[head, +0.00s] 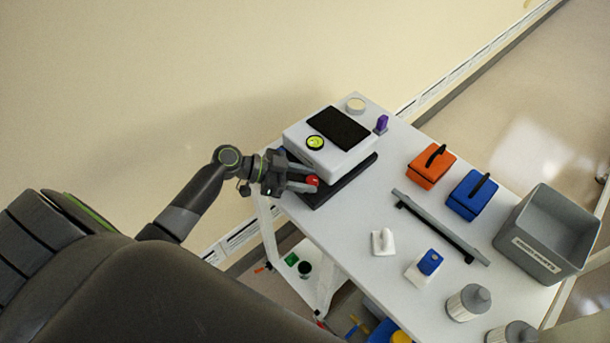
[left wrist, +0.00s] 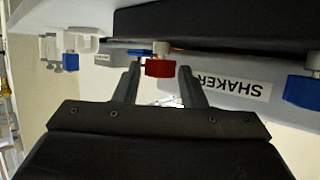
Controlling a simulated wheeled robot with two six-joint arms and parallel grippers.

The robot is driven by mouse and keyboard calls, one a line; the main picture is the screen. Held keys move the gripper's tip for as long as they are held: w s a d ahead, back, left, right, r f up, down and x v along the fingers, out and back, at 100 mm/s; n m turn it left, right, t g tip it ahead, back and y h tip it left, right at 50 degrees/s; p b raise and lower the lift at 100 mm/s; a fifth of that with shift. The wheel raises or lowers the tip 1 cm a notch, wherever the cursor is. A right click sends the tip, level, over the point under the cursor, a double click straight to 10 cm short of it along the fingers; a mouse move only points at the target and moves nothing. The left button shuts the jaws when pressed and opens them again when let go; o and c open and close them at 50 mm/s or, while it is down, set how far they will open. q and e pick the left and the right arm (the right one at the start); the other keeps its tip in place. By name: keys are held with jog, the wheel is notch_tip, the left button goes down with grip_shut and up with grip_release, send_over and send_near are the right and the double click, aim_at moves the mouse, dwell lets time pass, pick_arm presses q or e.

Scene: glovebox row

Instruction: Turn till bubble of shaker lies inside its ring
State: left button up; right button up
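The shaker (head: 330,143) is a white box with a black top panel, standing on a dark base at the table's left end. Its round yellow-green bubble level (head: 315,142) is on the top; bubble and ring are too small to tell apart. A red knob (head: 312,181) sits at the shaker's near corner. In the left wrist view the red knob (left wrist: 160,68) is between the fingers of my left gripper (left wrist: 160,75), with small gaps on both sides. A blue knob (left wrist: 302,92) and an upside-down SHAKER label (left wrist: 231,85) show at right. My right gripper is not in view.
On the white table (head: 350,232) are an orange box (head: 428,168), a blue box (head: 470,197), a grey bar (head: 440,228), a grey bin (head: 548,235), a purple item (head: 382,123) and grey-lidded jars. The table's left edge runs beside my left gripper.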

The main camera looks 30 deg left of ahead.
pick_arm(q)
jog(key=shift+c, duration=0.5)
jog(key=c, duration=0.6)
jog(key=shift+d, duration=0.1)
jog(key=shift+n+t, duration=0.3)
jog(key=shift+n, duration=0.1)
jog(key=shift+s+d+n+t+y, duration=0.15)
jog(key=shift+s+n+t+y, duration=0.05)
jog(key=shift+n+t+y, duration=0.75)
jog(key=shift+s+d+r+n+t+y+p, duration=0.1)
jog(key=shift+d+r+n+t+y+p, duration=0.05)
jog(key=shift+n+t+y+p, duration=0.7)
jog(key=n+y+p, duration=0.1)
jog(key=n+t+y+p, duration=0.1)
jog(key=n+y+p, duration=0.1)
jog(key=shift+s+d+r+n+t, duration=0.1)
jog(key=shift+d+r+n+t, duration=0.05)
jog(key=shift+d+n+t, duration=0.15)
jog(key=n+y+p, duration=0.2)
jog(key=y+p, duration=0.1)
jog(key=shift+t, duration=0.3)
jog(key=shift+f+n+y+p, duration=0.3)
jog(key=shift+n+p, duration=0.1)
jog(key=shift+p, duration=0.1)
